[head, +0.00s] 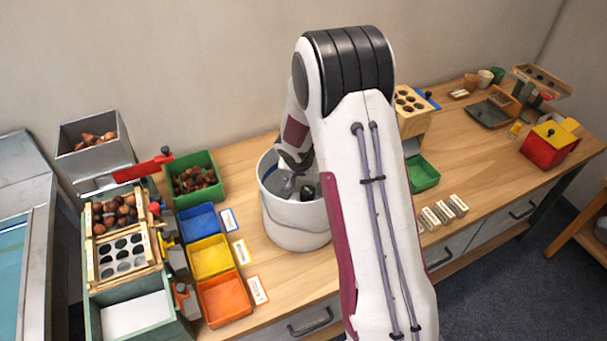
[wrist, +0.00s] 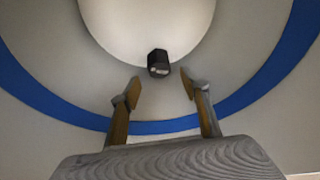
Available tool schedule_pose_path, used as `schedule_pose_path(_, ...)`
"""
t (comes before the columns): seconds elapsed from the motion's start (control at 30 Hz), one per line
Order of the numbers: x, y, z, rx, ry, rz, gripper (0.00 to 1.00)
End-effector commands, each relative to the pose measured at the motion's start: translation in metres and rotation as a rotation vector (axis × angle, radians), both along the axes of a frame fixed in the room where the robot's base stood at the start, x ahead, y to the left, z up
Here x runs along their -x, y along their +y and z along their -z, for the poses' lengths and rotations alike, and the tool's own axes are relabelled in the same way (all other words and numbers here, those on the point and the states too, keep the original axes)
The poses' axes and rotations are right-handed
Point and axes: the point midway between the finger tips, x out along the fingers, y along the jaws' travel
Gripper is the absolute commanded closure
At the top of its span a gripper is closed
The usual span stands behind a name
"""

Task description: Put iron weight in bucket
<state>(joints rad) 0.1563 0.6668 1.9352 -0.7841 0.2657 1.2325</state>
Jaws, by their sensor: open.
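The white bucket (head: 293,232) stands on the wooden bench in the middle of the head view. My arm comes down over it, and my gripper (head: 290,184) is at its mouth, partly hidden by the arm. In the wrist view my gripper (wrist: 161,82) is open, with its two fingers apart. The iron weight (wrist: 158,63), a small dark faceted block, shows just beyond and between the fingertips, against the pale bucket inside with its blue band (wrist: 262,92). I cannot tell whether it rests on the bottom. A dark block, likely the weight (head: 307,192), shows inside the bucket in the head view.
A green bin of chestnuts (head: 207,163) is left of the bucket. Blue, yellow and orange trays (head: 225,296) stand at its front left. A green tray (head: 424,172), a holed wooden block (head: 412,101) and small labelled blocks (head: 441,212) are right of my arm.

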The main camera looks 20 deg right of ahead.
Motion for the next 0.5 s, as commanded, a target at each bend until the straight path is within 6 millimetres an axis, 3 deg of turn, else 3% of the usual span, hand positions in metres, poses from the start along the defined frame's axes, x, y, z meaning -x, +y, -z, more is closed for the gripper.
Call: schedule_pose_path(0.5, 0.016, 0.013, -0.050, 0.000, -0.002, 0.000, 0.55)
